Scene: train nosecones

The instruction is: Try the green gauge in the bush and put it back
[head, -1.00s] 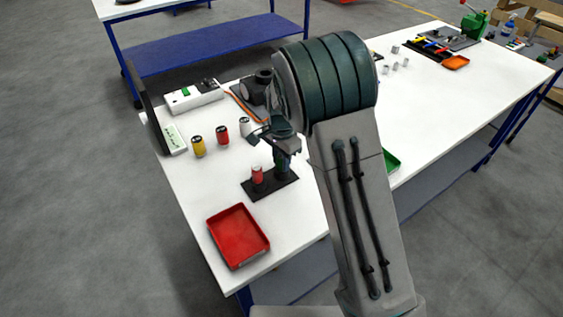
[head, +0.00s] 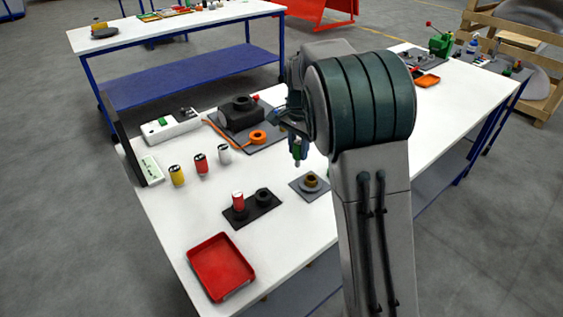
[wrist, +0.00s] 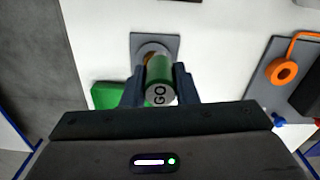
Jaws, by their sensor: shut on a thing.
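My gripper (head: 296,140) is shut on the green gauge (head: 298,153), which hangs above the table. In the wrist view the gauge (wrist: 161,85) is between my fingers, its near end face marked "GO". The bush (head: 311,181) is a brass-coloured ring on a grey square plate (head: 299,190); the gauge is above and apart from it in the head view. In the wrist view the gauge partly covers the bush (wrist: 150,49). The black stand (head: 251,214) has a red gauge (head: 238,201) in its left place; its right place is empty.
Yellow (head: 177,176), red (head: 201,164) and silver (head: 223,153) cylinders stand behind the stand. A red tray (head: 220,267) is at the front. A green tray (wrist: 106,95) shows beside the gauge.

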